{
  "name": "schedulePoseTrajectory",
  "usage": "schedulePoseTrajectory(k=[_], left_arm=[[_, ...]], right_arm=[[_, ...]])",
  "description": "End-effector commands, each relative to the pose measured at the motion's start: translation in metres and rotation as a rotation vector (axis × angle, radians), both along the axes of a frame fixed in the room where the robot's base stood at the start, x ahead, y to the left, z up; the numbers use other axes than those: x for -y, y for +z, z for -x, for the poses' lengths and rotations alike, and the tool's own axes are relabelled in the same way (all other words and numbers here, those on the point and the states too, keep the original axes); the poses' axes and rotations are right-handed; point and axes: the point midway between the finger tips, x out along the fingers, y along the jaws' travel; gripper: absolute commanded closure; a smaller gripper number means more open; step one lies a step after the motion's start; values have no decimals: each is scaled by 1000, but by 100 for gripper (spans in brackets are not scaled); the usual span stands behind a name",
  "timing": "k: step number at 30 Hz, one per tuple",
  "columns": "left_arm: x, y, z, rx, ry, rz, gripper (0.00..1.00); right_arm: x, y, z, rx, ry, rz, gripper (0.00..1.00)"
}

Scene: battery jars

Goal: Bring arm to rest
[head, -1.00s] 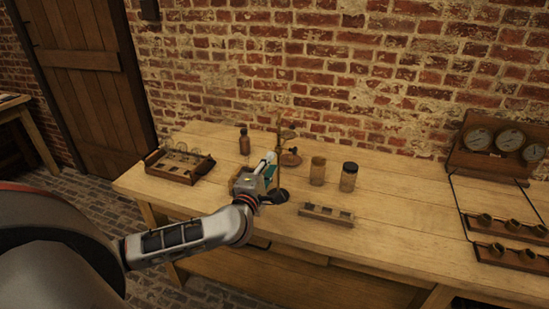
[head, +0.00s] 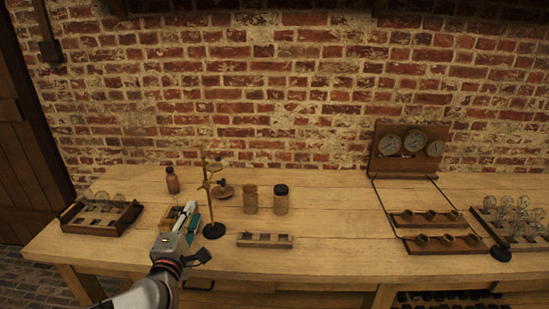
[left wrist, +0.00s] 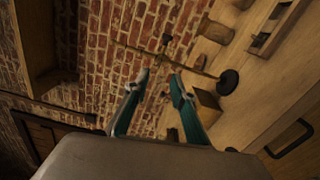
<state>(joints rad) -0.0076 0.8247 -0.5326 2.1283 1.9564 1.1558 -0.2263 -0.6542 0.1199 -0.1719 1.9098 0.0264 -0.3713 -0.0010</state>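My left gripper (head: 188,217) is in front of the wooden bench (head: 330,220), near its front left part. In the left wrist view its two teal fingers (left wrist: 160,74) stand apart with nothing between them, so it is open and empty. A small wooden box (head: 171,217) is partly hidden behind it. A brass stand (head: 207,190) with a dark round base is just to its right. My right gripper is in neither view.
A tray of glass jars (head: 97,215) is at the bench's left end. A brown bottle (head: 172,181), two jars (head: 250,198) (head: 281,199), a slotted block (head: 264,240) and a dial panel (head: 408,150) are on the bench. Clear bench top lies right of the jars.

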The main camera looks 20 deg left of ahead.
Motion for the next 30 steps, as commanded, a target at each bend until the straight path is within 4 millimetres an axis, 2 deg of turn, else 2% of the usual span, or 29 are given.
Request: schedulePoseTrajectory(k=[5,8,13,16,20,23,24,26,27,30], left_arm=[[10,3,2,35,-26,-47,75],[31,9,9,97,-76,-154,75],[86,5,33,195,-196,-454,75],[120,-14,51,206,-271,-654,75],[159,-58,76,164,-376,-924,75],[182,-106,97,86,-465,-1132,75],[188,-129,107,44,-505,-1213,75],[194,-164,123,-30,-566,-1335,75],[196,-188,135,-86,-610,-1411,75],[192,-243,166,-229,-713,-1580,75]], right_arm=[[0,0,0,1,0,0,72],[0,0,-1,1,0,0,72],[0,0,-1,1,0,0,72],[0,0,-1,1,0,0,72],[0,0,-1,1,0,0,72],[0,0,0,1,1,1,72],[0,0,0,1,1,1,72],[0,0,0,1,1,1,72],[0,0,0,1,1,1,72],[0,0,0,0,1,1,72]])
